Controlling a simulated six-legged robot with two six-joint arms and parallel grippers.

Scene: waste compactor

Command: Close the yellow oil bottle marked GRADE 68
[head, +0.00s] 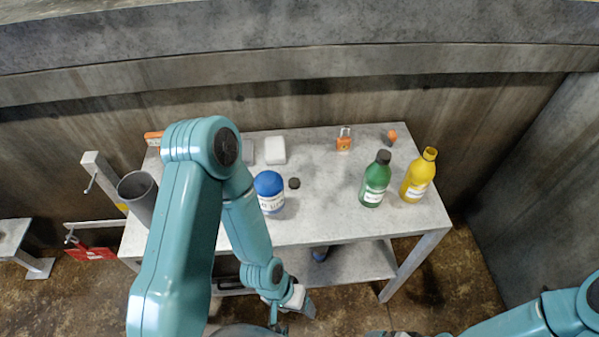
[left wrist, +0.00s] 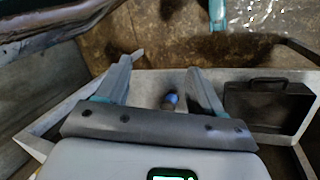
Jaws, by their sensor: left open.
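The yellow bottle (head: 417,178) stands upright at the right end of the grey table. Its neck looks uncapped, and its label is too small to read. A small dark cap (head: 294,183) lies on the table beside the blue container. An orange cone-like piece (head: 391,136) stands at the back right. My left gripper (head: 290,303) is low in front of the table, well apart from the bottle. In the left wrist view its fingers (left wrist: 163,78) are spread and empty. My right arm enters at lower right; only an unclear dark bit shows at the bottom edge where its gripper may be.
A green bottle (head: 375,180) with a dark cap stands close left of the yellow one. The table (head: 325,212) also holds a blue container (head: 269,189), an orange padlock (head: 343,140) and white blocks (head: 275,150). A dark case (left wrist: 268,104) lies on the lower shelf.

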